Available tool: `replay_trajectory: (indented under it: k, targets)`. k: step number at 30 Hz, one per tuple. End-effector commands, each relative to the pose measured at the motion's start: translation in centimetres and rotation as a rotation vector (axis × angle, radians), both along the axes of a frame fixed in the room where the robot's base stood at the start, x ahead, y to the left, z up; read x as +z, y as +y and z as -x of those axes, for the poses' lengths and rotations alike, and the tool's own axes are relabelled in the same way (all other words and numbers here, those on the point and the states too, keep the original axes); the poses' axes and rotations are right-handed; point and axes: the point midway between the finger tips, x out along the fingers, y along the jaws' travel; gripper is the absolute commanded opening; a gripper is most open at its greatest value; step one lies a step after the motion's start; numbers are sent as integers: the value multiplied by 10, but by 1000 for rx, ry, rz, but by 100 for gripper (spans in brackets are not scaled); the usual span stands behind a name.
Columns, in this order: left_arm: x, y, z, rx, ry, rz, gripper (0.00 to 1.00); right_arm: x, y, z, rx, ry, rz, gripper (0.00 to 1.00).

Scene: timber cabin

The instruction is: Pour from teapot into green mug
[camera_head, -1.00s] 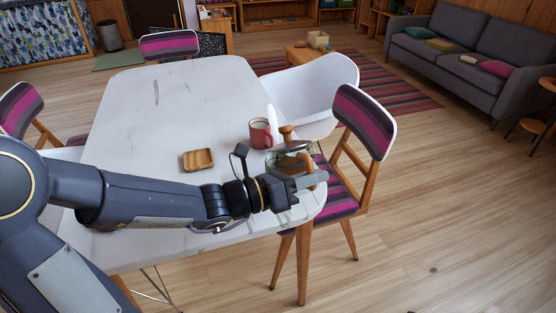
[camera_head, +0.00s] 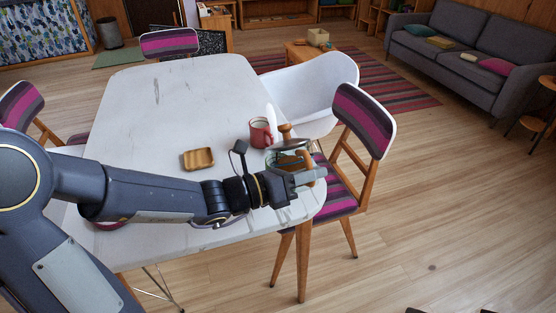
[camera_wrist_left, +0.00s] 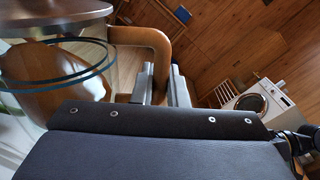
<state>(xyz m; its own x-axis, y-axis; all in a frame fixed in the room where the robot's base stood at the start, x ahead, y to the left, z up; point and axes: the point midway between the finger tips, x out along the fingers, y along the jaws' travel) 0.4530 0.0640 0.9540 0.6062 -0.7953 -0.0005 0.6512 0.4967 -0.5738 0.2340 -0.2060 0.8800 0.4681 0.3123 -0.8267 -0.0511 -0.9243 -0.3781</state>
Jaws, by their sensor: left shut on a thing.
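My left gripper (camera_head: 311,179) is shut on the wooden handle of the glass teapot (camera_head: 273,158), at the table's right front corner. The teapot has a metallic lid and a wooden knob; my gripper and wrist hide part of it. In the left wrist view the fingers (camera_wrist_left: 165,88) are at the curved wooden handle (camera_wrist_left: 158,42), with the glass body (camera_wrist_left: 70,65) to their left. A red mug (camera_head: 260,132) stands upright just behind and left of the teapot. I see no green mug; my left arm covers part of the table.
A small square wooden tray (camera_head: 198,159) lies left of the red mug on the white table (camera_head: 150,120). A striped chair (camera_head: 362,120) and a white chair (camera_head: 318,88) stand close on the right. The table's far half is clear. Dark slivers at the bottom right edge are unclear.

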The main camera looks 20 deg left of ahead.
Motion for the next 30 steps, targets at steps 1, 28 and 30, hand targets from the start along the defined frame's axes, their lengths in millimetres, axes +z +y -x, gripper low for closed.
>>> replay_trajectory:
  k: [1,28,30]
  targets:
    - [3,0,0,-1,-4,2,0,1,0,0,0,0,0,100]
    - [7,3,-3,-1,17,18,0,9,0,0,0,0,0,100]
    - [7,3,-4,-1,17,18,0,9,0,0,0,0,0,100]
